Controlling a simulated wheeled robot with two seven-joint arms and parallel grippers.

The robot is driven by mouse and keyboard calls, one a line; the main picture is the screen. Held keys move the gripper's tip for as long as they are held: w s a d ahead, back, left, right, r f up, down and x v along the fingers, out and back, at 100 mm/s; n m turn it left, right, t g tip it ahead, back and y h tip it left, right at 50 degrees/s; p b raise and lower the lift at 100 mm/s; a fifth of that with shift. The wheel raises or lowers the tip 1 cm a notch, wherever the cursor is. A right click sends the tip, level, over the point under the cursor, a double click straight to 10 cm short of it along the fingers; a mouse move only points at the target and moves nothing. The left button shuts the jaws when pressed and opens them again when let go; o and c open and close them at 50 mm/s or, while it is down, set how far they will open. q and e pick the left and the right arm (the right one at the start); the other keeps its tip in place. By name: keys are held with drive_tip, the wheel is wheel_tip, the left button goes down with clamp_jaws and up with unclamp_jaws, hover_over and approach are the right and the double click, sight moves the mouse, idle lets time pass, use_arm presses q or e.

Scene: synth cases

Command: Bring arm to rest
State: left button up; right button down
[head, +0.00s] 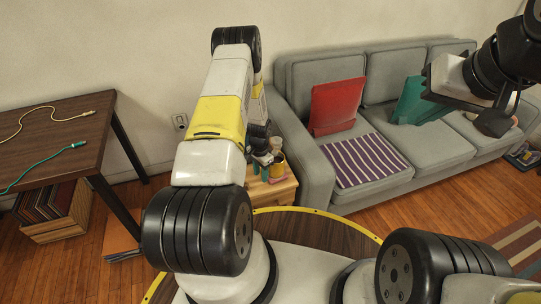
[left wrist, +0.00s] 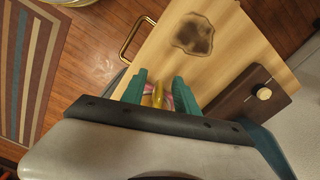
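My left arm reaches out over the small wooden side table (head: 284,190). My left gripper (head: 261,167) is low above that table. In the left wrist view its two green fingers (left wrist: 158,90) stand apart, with a gap between them. A yellow thing and something pink show in the gap, and I see no finger closed on them. My right gripper (head: 428,80) is raised at the upper right, in front of the sofa. Its fingers cannot be made out against the teal cushion (head: 412,105).
A grey sofa (head: 440,145) carries a red cushion (head: 336,104) and a striped purple cloth (head: 362,161). A dark table (head: 60,135) with cables stands left. In the wrist view the tabletop has a dark stain (left wrist: 194,35) and a dark board with a knob (left wrist: 264,94).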

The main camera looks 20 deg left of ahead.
use_arm(q)
wheel_tip(320, 180, up, 6)
drive_tip(key=shift+f, duration=0.1)
drive_tip(key=s+d+r+n+t, duration=0.1)
drive_tip(key=d+r+n, duration=0.1)
drive_tip(key=r, duration=1.4)
drive_tip(key=s+d+r+n+t, duration=0.1)
drive_tip(key=s+d+r+t, duration=0.1)
drive_tip(key=r, duration=1.3)
drive_tip(key=s+d+r+n+t+h, duration=0.1)
drive_tip(key=s+d+r, duration=0.2)
drive_tip(key=s+r, duration=0.85)
drive_tip(key=s+d+r+n+t+h, duration=0.1)
drive_tip(key=s+d+r+n+t, duration=0.1)
drive_tip(key=s+r, duration=0.4)
drive_tip(key=s, duration=0.5)
drive_tip(key=shift+s+d+r, duration=0.15)
drive_tip(key=shift+s, duration=0.25)
